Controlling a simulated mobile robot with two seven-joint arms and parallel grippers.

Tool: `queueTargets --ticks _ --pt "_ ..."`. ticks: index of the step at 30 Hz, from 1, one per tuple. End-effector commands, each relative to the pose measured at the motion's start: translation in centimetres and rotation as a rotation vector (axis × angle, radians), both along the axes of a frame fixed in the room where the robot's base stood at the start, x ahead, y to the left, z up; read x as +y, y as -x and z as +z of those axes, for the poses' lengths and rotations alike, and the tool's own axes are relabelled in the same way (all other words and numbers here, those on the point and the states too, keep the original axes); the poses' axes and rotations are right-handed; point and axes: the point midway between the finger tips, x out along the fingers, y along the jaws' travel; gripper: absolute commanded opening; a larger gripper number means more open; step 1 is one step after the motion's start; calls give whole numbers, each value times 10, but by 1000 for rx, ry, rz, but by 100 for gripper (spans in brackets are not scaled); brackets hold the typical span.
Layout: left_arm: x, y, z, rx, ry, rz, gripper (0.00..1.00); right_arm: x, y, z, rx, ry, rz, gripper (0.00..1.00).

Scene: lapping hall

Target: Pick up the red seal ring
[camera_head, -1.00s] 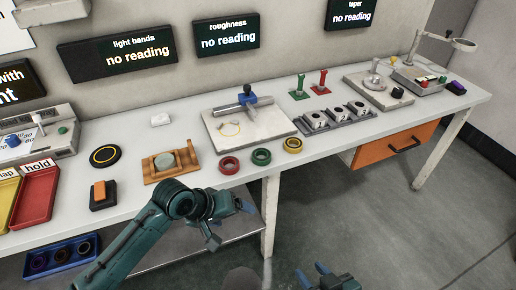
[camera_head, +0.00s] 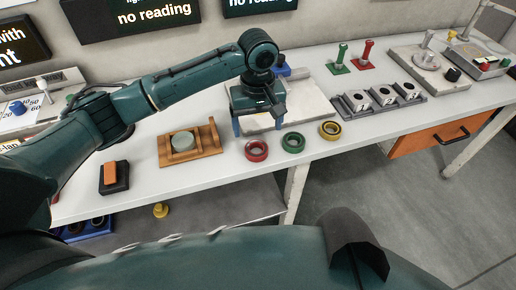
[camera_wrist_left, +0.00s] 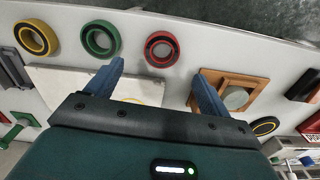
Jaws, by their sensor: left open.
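The red seal ring (camera_head: 256,158) lies flat on the white bench near its front edge, left of the green ring (camera_head: 293,149) and the yellow ring (camera_head: 330,134). My left gripper (camera_head: 258,124) is open and empty above the bench, fingers pointing down, just behind the red ring in the head view. In the left wrist view, the red ring (camera_wrist_left: 149,48) shows beyond and between the two open fingertips (camera_wrist_left: 158,72), not touched by them. My right gripper is not in view.
A wooden fixture with a pale disc (camera_head: 205,151) stands left of the red ring. A pale plate (camera_head: 310,98) lies behind the rings, partly hidden by my left gripper. A grey block holder (camera_head: 372,113) stands to the right. A black block with an orange top (camera_head: 115,184) is farther left.

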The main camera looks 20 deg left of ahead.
Motion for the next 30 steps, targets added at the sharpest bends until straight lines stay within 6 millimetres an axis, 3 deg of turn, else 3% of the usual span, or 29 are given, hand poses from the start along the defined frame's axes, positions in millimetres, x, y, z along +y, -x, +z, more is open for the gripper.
queueTargets --ticks 3,10,18,27,30 --pt "0 0 -19 2 0 1 81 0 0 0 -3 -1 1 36" --pt "1 1 -35 0 0 0 81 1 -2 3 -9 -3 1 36" --pt "4 2 -73 -1 0 0 81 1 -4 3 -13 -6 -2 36" --pt "3 2 -79 -3 1 -2 81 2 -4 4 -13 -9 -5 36" --pt "3 2 -79 -2 1 -2 75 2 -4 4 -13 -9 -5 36"
